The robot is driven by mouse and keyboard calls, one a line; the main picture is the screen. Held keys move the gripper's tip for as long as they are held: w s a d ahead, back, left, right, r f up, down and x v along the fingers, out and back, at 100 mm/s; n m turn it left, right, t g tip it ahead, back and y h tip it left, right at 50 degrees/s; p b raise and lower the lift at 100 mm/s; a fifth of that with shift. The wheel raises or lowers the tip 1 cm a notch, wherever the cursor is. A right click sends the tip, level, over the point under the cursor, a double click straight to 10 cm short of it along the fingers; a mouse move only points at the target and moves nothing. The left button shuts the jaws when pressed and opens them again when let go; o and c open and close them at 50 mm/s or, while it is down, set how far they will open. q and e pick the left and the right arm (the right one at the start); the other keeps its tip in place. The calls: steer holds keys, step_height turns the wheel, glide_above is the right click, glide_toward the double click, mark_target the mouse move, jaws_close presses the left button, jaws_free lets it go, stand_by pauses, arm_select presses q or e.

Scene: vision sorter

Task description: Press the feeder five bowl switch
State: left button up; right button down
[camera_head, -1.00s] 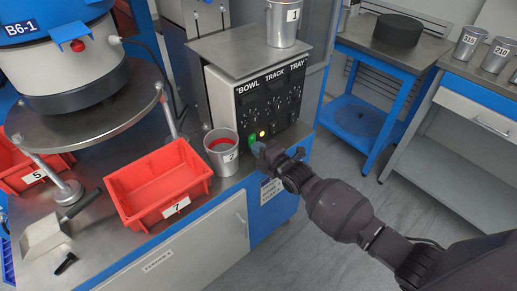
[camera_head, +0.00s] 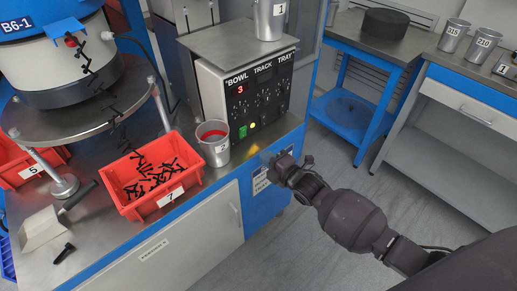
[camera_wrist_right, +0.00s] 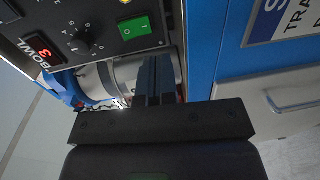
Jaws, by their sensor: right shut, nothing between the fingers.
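The feeder control box (camera_head: 225,107) has a black panel marked BOWL, TRACK and TRAY. A red display (camera_head: 240,89) under BOWL reads 3; it also shows in the right wrist view (camera_wrist_right: 41,47). A green switch (camera_head: 243,131) sits low on the panel, with a small yellow light (camera_head: 253,126) beside it. The green switch (camera_wrist_right: 134,27) is close to my right gripper's fingers in the right wrist view. My right gripper (camera_head: 272,167) is shut and empty, apart from the panel, below and right of the green switch. My left gripper is not in view.
The blue-and-grey feeder bowl (camera_head: 61,63) marked B6-1 stands at left. Black bolts fall past it into red bin 7 (camera_head: 165,208). A metal cup (camera_head: 213,149) stands by the panel. A scoop (camera_head: 45,223) lies at left. Floor at right is open.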

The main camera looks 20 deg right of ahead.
steer(key=shift+f+v, duration=0.25)
steer(key=shift+v, duration=1.05)
steer(key=shift+f+v, duration=0.25)
steer(key=shift+v, duration=1.05)
steer(key=s+d+m+g+h+p, duration=0.2)
steer(key=s+m+g+h+p, duration=0.3)
steer(key=s+m, duration=1.5)
steer(key=s, duration=0.8)
steer(key=shift+d+m+h, duration=0.25)
steer(key=shift+m+h, duration=0.15)
